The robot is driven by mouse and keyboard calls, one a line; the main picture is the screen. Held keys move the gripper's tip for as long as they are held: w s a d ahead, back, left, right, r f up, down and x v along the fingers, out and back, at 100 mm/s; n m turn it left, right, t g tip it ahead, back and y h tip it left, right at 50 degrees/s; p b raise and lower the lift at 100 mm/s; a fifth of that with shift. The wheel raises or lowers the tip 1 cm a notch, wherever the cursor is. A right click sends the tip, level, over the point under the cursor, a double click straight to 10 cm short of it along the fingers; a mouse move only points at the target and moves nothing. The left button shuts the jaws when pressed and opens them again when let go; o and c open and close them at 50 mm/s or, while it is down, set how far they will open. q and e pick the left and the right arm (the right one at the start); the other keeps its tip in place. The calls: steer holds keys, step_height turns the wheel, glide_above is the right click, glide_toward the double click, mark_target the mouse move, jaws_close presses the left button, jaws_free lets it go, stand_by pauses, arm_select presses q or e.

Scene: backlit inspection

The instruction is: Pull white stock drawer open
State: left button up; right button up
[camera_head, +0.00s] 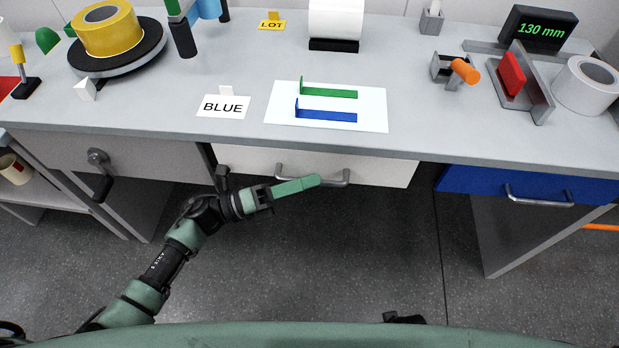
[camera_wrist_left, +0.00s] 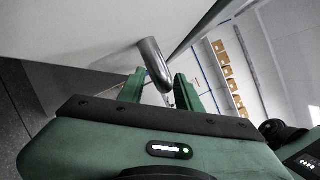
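The white stock drawer (camera_head: 385,170) sits under the middle of the worktop, its front close under the table edge, and looks shut. Its grey bar handle (camera_head: 335,181) runs across the front. My left gripper (camera_head: 318,181) reaches in from the left, with its green fingers in front of the handle and hiding part of it. In the left wrist view the fingers (camera_wrist_left: 160,88) are apart, with the curved end of the handle (camera_wrist_left: 152,62) between their tips. I cannot tell whether they touch it. My right gripper is not in view.
A blue drawer (camera_head: 470,182) is at the right and a grey drawer front with a dark handle (camera_head: 98,160) at the left. On the worktop (camera_head: 220,140) lie a BLUE card (camera_head: 223,106) and a white sheet (camera_head: 375,110) with green and blue brackets. Floor below is clear.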

arm_select(q)
steer(key=shift+d, duration=0.25)
steer(key=shift+c, duration=0.2)
jaws_close()
stand_by(1.1)
